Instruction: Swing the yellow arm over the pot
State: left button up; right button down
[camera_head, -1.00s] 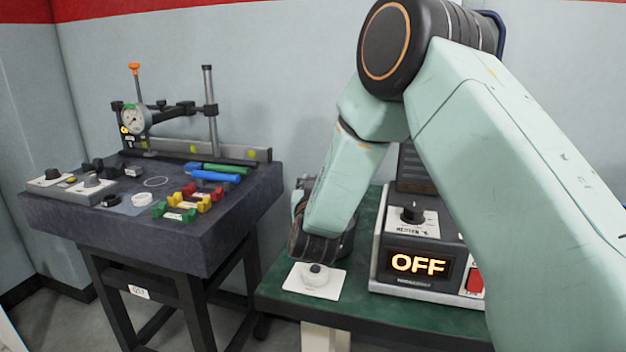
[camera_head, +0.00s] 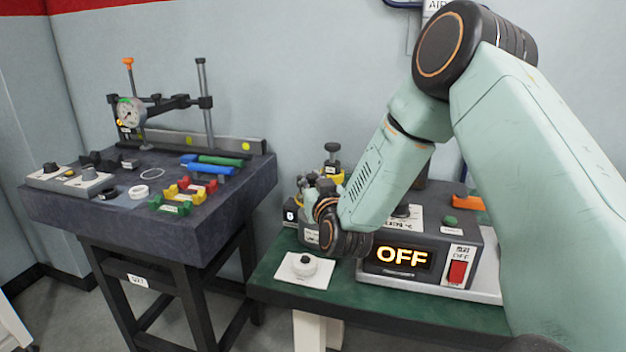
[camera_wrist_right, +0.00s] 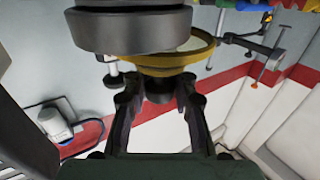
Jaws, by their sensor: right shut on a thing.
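The yellow arm (camera_head: 332,177) shows only in part in the camera_head view, behind my right gripper, with a dark knob (camera_head: 332,149) above it. In the right wrist view a round yellow part (camera_wrist_right: 180,58) lies just beyond the fingertips, against a wide dark cylinder (camera_wrist_right: 130,30). My right gripper (camera_head: 312,190) is at the yellow arm over the green bench; in the wrist view its fingers (camera_wrist_right: 158,86) close on a black piece by the yellow part. I cannot tell the pot for certain; my wrist hides much there. My left gripper is not in view.
A control box (camera_head: 425,262) reading OFF, with a red switch, stands right of my wrist on the green bench (camera_head: 275,265). A white knob plate (camera_head: 305,270) lies in front. The dark table (camera_head: 80,215) at left holds a dial gauge stand and coloured parts.

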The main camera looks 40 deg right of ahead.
jog(key=shift+a+f, duration=0.15)
jog(key=shift+a, duration=0.05)
jog(key=c, duration=1.5)
grip_release()
jog(key=shift+c, duration=0.2)
jog(key=o, duration=0.4)
jog(key=shift+s+a+r, duration=0.1)
jog(key=shift+r, duration=0.1)
jog(key=shift+o, duration=0.4)
jog(key=shift+d+f, duration=0.1)
jog(key=shift+d, duration=0.1)
jog(key=v, duration=1.2)
